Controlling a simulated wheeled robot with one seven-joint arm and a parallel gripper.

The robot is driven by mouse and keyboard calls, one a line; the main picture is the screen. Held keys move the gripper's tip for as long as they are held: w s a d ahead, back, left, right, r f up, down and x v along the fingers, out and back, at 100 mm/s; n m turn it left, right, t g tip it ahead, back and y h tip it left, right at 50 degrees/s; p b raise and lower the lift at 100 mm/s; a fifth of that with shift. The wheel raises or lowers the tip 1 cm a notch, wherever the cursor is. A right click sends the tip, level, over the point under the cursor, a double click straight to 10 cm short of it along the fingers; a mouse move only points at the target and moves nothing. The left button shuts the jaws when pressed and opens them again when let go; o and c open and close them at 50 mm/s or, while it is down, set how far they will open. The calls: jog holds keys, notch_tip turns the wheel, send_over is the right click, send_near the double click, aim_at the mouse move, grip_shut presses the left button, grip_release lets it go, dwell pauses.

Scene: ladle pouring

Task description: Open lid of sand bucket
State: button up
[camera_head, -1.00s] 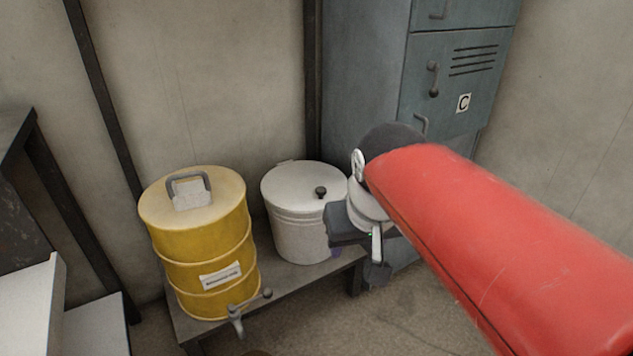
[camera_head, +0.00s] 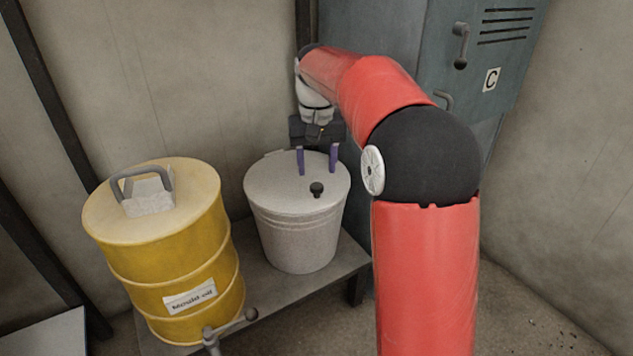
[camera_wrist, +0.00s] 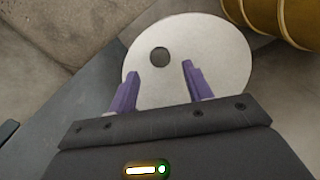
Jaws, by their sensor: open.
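The sand bucket (camera_head: 297,236) is a pale grey-white round bucket on a low bench, with a flat lid (camera_head: 275,187) on it. A small dark knob (camera_head: 316,188) stands on the lid near its front edge in the head view. My gripper (camera_head: 317,168) is open, its two purple fingers pointing down over the lid behind the knob. In the wrist view, the lid (camera_wrist: 208,55) fills the upper middle and the knob (camera_wrist: 160,57) lies just beyond and between the open fingertips (camera_wrist: 160,70). Nothing is between the fingers. The lid looks closed.
A yellow drum (camera_head: 172,250) labelled "Mould oil" stands close left of the bucket, with a handle on top and a tap in front. A blue-grey locker (camera_head: 480,75) stands behind on the right. The bench (camera_head: 345,262) has little bare room right of the bucket.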

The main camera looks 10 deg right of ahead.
aim_at(317, 185)
notch_tip(317, 185, down, 5)
jog(key=shift+r+b, duration=0.1)
jog(key=shift+b, duration=0.5)
grip_shut()
